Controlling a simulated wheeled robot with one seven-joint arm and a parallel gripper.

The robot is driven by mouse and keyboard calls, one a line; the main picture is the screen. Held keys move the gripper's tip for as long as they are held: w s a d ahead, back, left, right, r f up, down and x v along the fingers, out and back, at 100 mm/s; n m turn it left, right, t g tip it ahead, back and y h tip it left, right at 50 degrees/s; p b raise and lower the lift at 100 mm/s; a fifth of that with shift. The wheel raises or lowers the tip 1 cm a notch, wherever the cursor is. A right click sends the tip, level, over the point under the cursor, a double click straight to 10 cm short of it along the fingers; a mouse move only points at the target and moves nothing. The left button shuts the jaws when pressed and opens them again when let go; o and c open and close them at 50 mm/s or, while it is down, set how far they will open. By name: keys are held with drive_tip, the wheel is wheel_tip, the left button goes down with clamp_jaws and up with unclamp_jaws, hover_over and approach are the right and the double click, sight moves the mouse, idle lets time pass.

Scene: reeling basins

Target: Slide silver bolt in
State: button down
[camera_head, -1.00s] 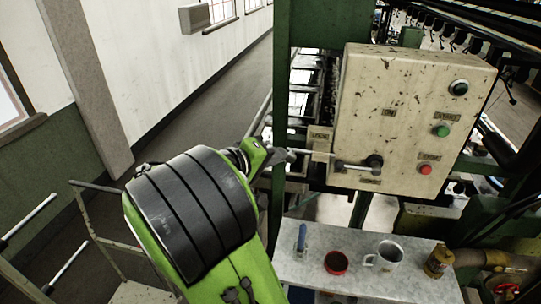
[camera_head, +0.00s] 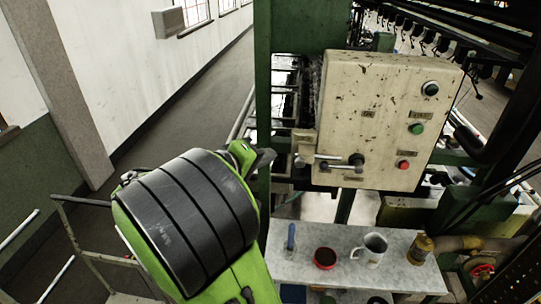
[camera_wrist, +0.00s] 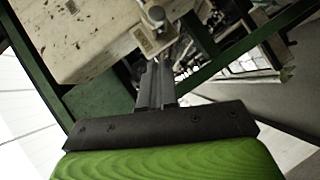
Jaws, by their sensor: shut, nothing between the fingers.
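The silver bolt (camera_head: 300,162) is at the lower left edge of the cream control box (camera_head: 385,120), under a small tag plate. Only a short length stands out to the left of the box. In the wrist view its round silver end (camera_wrist: 156,15) shows by a small plate on the box. My gripper (camera_head: 270,157) is left of the bolt, with a small gap between them in the head view. In the wrist view my gripper (camera_wrist: 155,75) has its fingers together, empty, pointing toward the bolt end.
Below, a grey shelf (camera_head: 340,270) holds a blue-handled tool (camera_head: 291,238), a red bowl (camera_head: 325,258), a mug (camera_head: 374,248) and a brass canister (camera_head: 420,249). A green post (camera_head: 263,80) stands behind my gripper.

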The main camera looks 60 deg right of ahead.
drive_tip(key=s+p+v, duration=0.1)
drive_tip(key=p+v, duration=0.1)
drive_tip(key=v, duration=0.5)
drive_tip(key=shift+w+a+p, duration=0.3)
drive_tip(key=shift+p, duration=0.05)
drive_tip(key=shift+w+a, duration=0.1)
